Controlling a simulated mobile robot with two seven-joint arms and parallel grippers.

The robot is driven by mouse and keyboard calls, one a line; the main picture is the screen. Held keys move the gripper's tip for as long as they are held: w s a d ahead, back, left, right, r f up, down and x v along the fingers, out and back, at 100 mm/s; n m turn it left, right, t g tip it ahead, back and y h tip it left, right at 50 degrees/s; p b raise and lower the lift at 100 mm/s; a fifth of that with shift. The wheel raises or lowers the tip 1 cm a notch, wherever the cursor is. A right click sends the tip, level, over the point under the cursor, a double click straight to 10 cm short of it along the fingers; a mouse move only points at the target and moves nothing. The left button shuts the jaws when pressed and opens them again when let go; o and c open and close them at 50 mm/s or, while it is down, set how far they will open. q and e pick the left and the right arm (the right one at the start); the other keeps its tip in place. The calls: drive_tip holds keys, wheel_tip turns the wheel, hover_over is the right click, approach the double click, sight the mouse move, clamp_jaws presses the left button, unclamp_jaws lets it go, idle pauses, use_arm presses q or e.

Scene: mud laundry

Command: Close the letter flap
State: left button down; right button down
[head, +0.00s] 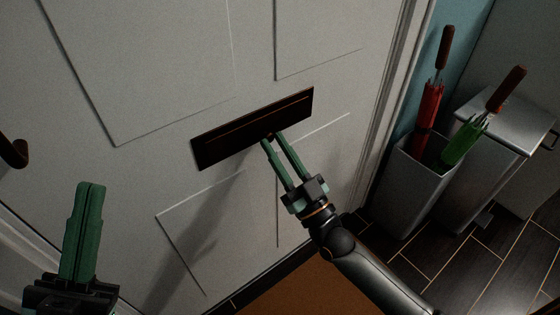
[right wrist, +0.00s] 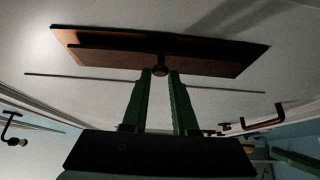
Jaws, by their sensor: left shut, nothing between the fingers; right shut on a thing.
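The dark brown letter plate with its flap (head: 225,146) is set in the pale panelled door. A thin lighter line runs along it in the head view. In the right wrist view the flap (right wrist: 105,56) stands across the top, with a small round knob (right wrist: 160,70) at its lower edge. How far the flap is tilted out is hard to tell. My right gripper (head: 268,139) has its green fingers shut on the knob, and its fingertips (right wrist: 160,74) show on either side of it. My left gripper (head: 90,186) is shut and empty at the lower left, away from the flap.
A grey stand (head: 405,185) holds a red umbrella (head: 430,105) and a green umbrella (head: 463,143) at the right. A metal bin (head: 510,125) stands beside it. A dark door handle (head: 14,152) is at the left edge. An orange-brown mat (head: 300,285) lies below.

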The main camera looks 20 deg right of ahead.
use_arm(q)
drive_tip(key=f, duration=0.1)
drive_tip(key=f+b, duration=0.2)
drive_tip(key=shift+w+d+f, duration=0.1)
drive_tip(key=shift+d+f, duration=0.15)
drive_tip(key=shift+d, duration=0.05)
use_arm(e)
drive_tip(key=shift+w+a+f+t+y, duration=0.2)
drive_tip(key=shift+w+f+t+y, duration=0.25)
drive_tip(key=shift+t, duration=0.55)
drive_tip(key=c, duration=0.7)
unclamp_jaws()
drive_tip(key=shift+c, duration=0.2)
use_arm(q)
drive_tip(key=shift+a+r+p, duration=0.15)
drive_tip(key=shift+r+p, duration=0.55)
drive_tip(key=shift+r, duration=0.15)
use_arm(e)
drive_tip(key=v, duration=1.2)
drive_tip(key=shift+f, duration=0.2)
